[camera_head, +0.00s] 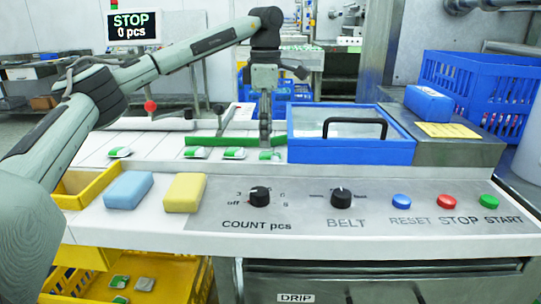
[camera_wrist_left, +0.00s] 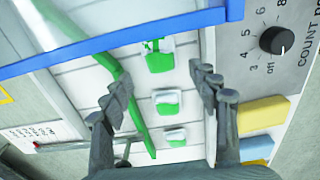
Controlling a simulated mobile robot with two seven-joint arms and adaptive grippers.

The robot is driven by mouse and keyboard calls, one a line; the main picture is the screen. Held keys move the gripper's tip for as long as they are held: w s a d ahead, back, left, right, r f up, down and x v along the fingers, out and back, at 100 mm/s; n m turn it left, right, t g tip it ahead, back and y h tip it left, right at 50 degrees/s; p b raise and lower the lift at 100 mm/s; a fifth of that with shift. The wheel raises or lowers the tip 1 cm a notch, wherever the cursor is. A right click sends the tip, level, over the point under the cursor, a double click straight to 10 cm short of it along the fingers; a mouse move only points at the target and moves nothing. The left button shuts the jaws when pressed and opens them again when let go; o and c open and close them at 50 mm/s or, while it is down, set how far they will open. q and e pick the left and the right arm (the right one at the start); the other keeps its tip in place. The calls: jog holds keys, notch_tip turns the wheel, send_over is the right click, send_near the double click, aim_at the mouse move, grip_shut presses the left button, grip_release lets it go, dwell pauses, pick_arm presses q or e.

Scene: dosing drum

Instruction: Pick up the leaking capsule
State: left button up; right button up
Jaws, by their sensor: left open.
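Several green-and-white capsules lie on the pale belt: one far left (camera_head: 119,152), two in the middle (camera_head: 196,152) (camera_head: 234,153) and one at the right (camera_head: 269,155), near the blue-framed cover. My left gripper (camera_head: 265,140) points down above the rightmost capsule. In the left wrist view my left gripper (camera_wrist_left: 162,82) is open and empty. Its fingers stand either side of the row, with the top capsule (camera_wrist_left: 158,55) beyond the tips and a middle capsule (camera_wrist_left: 167,102) between them. My right gripper is not in view.
A green guide rail (camera_head: 222,140) runs behind the capsules. The blue-framed clear cover (camera_head: 350,152) is close on the right. In front are a blue sponge (camera_head: 128,190), a yellow sponge (camera_head: 184,192) and the control panel (camera_head: 300,225). A yellow bin (camera_head: 88,183) is at left.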

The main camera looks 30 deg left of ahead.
aim_at(266, 154)
pick_arm(q)
notch_tip(266, 154, down, 4)
jog(key=shift+f, duration=0.15)
jog(key=shift+c, duration=0.6)
jog(key=c, duration=0.7)
